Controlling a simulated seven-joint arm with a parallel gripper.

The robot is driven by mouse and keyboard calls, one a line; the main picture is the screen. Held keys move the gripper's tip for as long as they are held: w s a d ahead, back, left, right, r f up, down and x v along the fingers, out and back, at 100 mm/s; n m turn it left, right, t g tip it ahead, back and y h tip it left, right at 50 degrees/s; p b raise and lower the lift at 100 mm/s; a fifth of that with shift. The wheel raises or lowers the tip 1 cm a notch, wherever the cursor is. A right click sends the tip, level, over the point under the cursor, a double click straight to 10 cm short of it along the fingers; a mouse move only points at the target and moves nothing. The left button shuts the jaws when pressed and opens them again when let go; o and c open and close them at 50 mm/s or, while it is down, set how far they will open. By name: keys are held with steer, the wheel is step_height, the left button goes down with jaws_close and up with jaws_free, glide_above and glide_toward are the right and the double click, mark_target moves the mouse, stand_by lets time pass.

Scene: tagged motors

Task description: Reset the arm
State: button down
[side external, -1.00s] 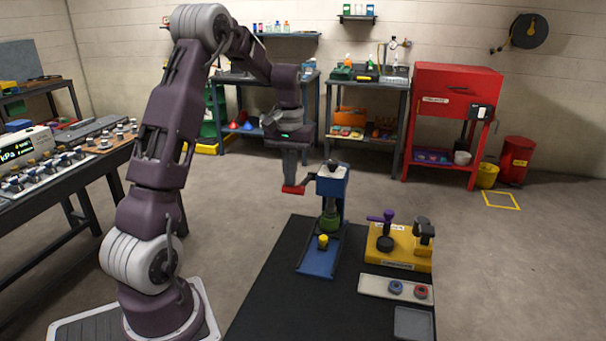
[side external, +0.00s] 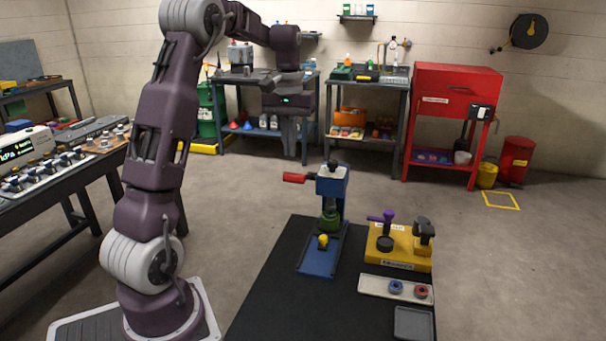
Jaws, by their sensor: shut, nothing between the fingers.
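My gripper (side external: 297,152) hangs pointing down in the side external view, its fingers shut and empty. It is up and clear of the blue press (side external: 333,185), a little above the press's red lever handle (side external: 295,177) in the picture. The handle sticks out level to the left from the press head, and the gripper appears apart from it. A green part (side external: 330,220) sits under the press head, and a yellow piece (side external: 323,241) is on the blue press base.
The press stands on a black mat (side external: 275,290). Beside it are a yellow fixture (side external: 398,257) with a purple-handled tool (side external: 385,218), a pale tray (side external: 372,285) with small rings, and a grey tray (side external: 413,323). Benches and a red cabinet (side external: 455,95) line the back wall.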

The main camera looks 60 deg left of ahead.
steer(key=s+d+r+m+t, duration=0.2)
steer(key=s+d+r+m, duration=0.15)
steer(key=d, duration=0.65)
steer(key=s+d+r+m+t, duration=0.1)
steer(key=s+d+r+m, duration=0.15)
steer(key=s+d, duration=0.45)
steer(key=s+d+f+m+t, duration=0.2)
steer(key=s+d+f+m, duration=0.1)
steer(key=s+d, duration=0.6)
steer(key=shift+s+d+f+t, duration=0.2)
steer(key=shift+d+f+t, duration=0.1)
steer(key=shift+d, duration=0.5)
